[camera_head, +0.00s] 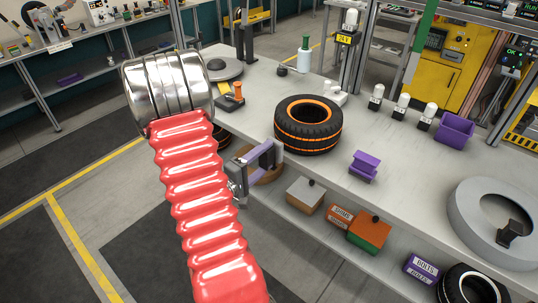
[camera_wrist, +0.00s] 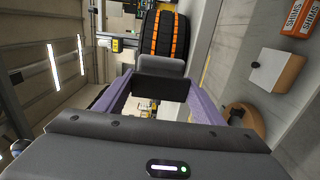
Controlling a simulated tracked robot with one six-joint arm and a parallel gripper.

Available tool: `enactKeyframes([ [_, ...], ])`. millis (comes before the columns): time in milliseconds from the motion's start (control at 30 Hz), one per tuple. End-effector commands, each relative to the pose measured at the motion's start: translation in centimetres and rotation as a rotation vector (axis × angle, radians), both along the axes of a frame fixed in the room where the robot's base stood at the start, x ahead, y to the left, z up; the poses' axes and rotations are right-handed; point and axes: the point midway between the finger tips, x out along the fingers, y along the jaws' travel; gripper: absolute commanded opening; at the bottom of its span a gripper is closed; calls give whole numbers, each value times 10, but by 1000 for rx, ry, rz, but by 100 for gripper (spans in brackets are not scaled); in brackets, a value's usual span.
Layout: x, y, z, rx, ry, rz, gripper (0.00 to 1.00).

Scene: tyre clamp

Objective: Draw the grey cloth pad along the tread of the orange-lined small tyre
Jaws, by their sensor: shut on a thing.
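The small tyre (camera_head: 308,143) lies flat on the grey bench, black with orange bands around its tread and an orange ring inside. Its banded tread also shows at the top of the wrist view (camera_wrist: 150,35). My gripper (camera_head: 268,156), with purple fingers, is at the tyre's front left side. In the wrist view my gripper (camera_wrist: 160,88) is shut on the grey pad (camera_wrist: 160,66), which sits across the fingertips and overlaps the lower edge of the tread. I cannot tell whether the pad touches the tyre. My red sleeved arm hides part of the bench's left end.
A purple block (camera_head: 364,166) stands right of the tyre and a large grey ring (camera_head: 470,225) farther right. White-topped posts (camera_head: 402,106) and a purple bin (camera_head: 455,130) line the back. Boxes, including a green-orange one (camera_head: 369,236), sit on the lower shelf.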

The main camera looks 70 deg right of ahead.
Motion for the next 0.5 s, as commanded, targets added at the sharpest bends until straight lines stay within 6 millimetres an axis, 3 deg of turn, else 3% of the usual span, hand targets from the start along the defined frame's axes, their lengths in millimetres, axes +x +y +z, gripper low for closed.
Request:
enactKeyframes([
  [500,4,10,0,-1,0,0,37],
])
